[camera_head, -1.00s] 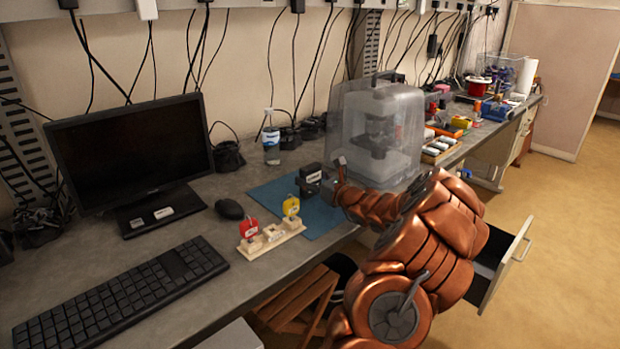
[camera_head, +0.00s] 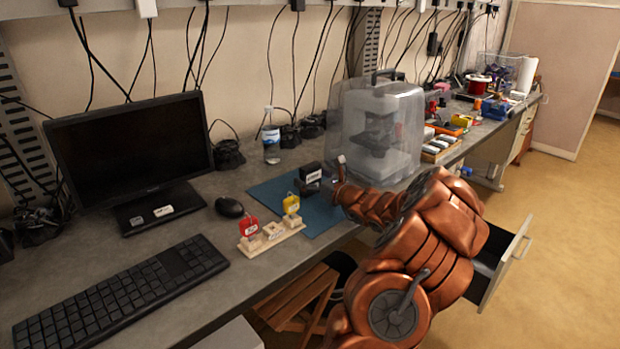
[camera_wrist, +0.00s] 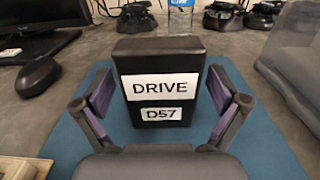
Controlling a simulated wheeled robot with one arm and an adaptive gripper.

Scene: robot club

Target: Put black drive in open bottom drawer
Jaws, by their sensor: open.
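The black drive (camera_head: 310,179) stands upright on the blue mat (camera_head: 268,192) on the bench. In the wrist view the black drive (camera_wrist: 160,66) faces me, with white labels reading "DRIVE" and "D57". My gripper (camera_wrist: 162,105) is open, with one finger on each side of the drive and a visible gap at both sides. In the head view my gripper (camera_head: 340,172) is close to the right of the drive, mostly hidden by my arm. A pulled-out drawer (camera_head: 502,262) shows at the right below the bench, partly hidden behind my arm; its inside is barely visible.
A clear covered machine (camera_head: 378,130) stands right behind my gripper. A wooden holder (camera_head: 272,238) with red and yellow tags is at the mat's front left. A mouse (camera_head: 229,208), keyboard (camera_head: 120,292) and monitor (camera_head: 130,148) are left. A bottle (camera_head: 271,140) stands behind the mat.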

